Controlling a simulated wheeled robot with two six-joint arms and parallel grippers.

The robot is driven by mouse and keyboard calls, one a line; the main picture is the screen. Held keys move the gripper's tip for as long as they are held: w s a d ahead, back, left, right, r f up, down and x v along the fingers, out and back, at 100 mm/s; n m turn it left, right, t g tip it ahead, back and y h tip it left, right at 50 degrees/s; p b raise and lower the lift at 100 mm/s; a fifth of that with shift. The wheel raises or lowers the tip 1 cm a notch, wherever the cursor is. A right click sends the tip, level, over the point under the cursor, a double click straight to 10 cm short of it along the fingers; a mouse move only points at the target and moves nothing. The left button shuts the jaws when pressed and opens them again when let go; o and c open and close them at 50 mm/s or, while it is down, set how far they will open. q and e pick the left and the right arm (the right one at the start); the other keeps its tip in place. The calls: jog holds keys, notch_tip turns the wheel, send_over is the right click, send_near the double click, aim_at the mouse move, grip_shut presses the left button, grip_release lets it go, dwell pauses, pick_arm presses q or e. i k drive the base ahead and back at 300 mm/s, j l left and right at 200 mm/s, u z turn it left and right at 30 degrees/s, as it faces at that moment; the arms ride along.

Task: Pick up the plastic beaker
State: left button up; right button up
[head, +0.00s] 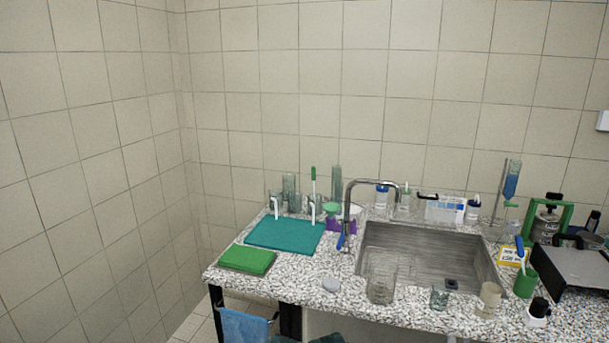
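A beige, cloudy cup-like vessel (490,298) stands upright at the front right of the speckled counter, and it looks most like a plastic beaker. A larger clear beaker (381,282) stands at the counter's front edge before the sink, and a small clear beaker (440,296) stands between these two. I cannot tell for sure from this distance which of them is plastic. Neither of my grippers can be made out in the head view.
The sink (428,252) with its tall tap (348,205) lies behind the beakers. A green cup (525,284), a dark-lidded bottle (537,312) and a dark flat-topped device (575,272) crowd the right. A teal mat (285,235) and green cloth (247,260) lie left.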

aim_at(383, 270)
jog(key=i+j, duration=0.1)
jog(key=j, duration=0.3)
jog(key=i+j, duration=0.15)
jog(key=j, duration=0.25)
jog(key=i+j, duration=0.1)
jog(key=j, duration=0.25)
jog(key=z, duration=1.7)
